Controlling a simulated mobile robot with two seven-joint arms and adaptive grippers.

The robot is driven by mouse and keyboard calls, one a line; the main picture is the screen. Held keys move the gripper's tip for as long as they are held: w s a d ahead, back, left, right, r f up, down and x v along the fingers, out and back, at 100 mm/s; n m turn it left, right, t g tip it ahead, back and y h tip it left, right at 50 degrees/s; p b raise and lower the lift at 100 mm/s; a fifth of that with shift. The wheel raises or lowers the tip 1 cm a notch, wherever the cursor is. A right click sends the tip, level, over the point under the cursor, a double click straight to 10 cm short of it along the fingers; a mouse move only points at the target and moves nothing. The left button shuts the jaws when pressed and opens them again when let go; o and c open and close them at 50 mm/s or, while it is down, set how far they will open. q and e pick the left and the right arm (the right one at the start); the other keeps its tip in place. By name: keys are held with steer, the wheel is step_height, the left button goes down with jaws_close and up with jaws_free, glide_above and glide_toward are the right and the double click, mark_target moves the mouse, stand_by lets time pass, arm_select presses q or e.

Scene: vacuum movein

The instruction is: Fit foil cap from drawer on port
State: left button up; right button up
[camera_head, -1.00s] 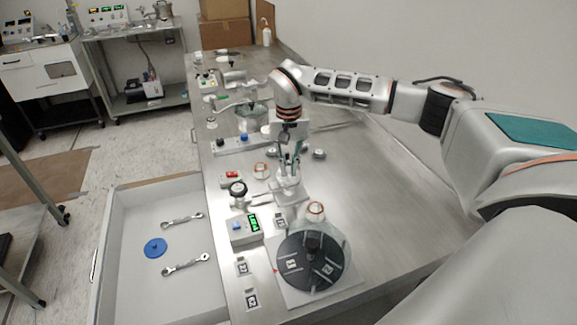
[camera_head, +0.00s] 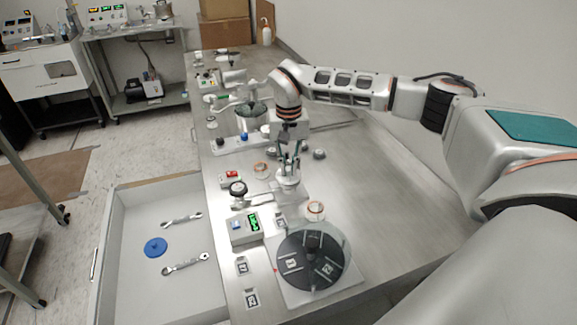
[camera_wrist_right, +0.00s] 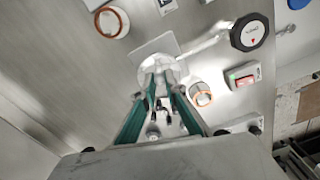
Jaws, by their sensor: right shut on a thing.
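My right gripper (camera_head: 288,168) points down over the white flanged port (camera_head: 289,181) on the steel bench. In the right wrist view its teal-edged fingers (camera_wrist_right: 161,76) converge at the pale round port top (camera_wrist_right: 152,66). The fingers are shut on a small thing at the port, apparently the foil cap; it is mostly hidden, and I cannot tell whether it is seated. My left gripper is out of view.
A dark round turntable (camera_head: 312,262) is nearer. Rings in clear dishes (camera_head: 315,208) and small pucks (camera_head: 319,154) lie nearby. The bench's right side is clear.

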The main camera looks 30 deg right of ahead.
steer(key=shift+f, duration=0.6)
stand_by(0.8)
steer(key=o, duration=0.8)
steer(key=shift+o, duration=0.2)
step_height(320, 180, up, 12)
stand_by(0.7)
